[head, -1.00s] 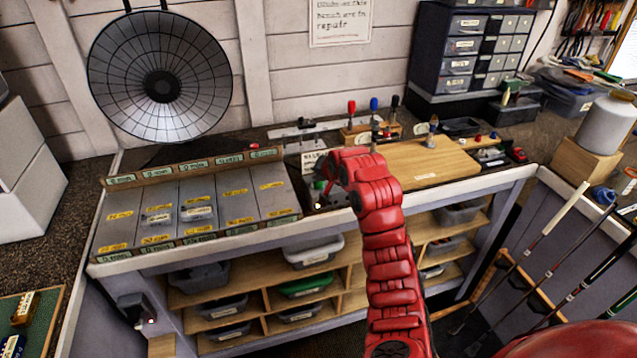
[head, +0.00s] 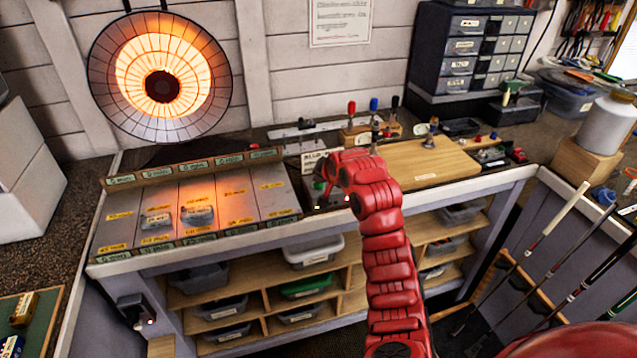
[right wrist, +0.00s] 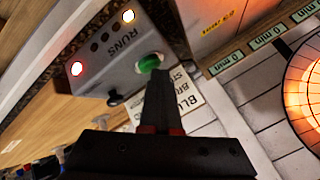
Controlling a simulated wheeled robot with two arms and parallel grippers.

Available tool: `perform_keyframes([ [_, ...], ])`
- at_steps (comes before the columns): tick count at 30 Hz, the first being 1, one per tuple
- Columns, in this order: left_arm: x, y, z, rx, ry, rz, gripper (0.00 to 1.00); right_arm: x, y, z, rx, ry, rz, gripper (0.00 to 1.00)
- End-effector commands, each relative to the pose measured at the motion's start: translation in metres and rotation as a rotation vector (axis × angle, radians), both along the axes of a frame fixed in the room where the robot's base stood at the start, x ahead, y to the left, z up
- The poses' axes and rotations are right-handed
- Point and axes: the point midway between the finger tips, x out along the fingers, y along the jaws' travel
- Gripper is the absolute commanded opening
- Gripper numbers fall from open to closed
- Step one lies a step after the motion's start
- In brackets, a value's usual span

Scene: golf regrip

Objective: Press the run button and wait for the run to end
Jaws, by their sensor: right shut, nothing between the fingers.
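In the head view the right gripper (head: 323,187) is over the box, which my arm partly hides. The round heater (head: 165,75) on the wall glows orange. My left gripper is out of view.
The grey lane board (head: 120,222) under the heater holds two small grey pieces and yellow labels. A wooden board (head: 425,160) lies right of my arm. Screwdrivers stand behind it, and a drawer cabinet (head: 465,50) is at the back. Golf clubs lean at the right.

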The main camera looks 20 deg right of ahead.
Motion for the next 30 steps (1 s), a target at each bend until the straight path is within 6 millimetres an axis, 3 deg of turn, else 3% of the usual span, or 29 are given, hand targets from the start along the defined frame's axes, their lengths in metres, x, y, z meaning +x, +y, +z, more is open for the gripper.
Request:
perform_keyframes([
  [9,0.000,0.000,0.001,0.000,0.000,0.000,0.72,0.000,-0.001,0.017,-0.001,-0.002,-0.002,0.00],
  [22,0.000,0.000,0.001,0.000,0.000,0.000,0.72,0.000,-0.001,0.021,0.000,-0.001,-0.001,0.00],
  [30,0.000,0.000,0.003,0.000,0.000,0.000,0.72,0.001,0.000,0.045,0.001,-0.003,0.001,0.00],
])
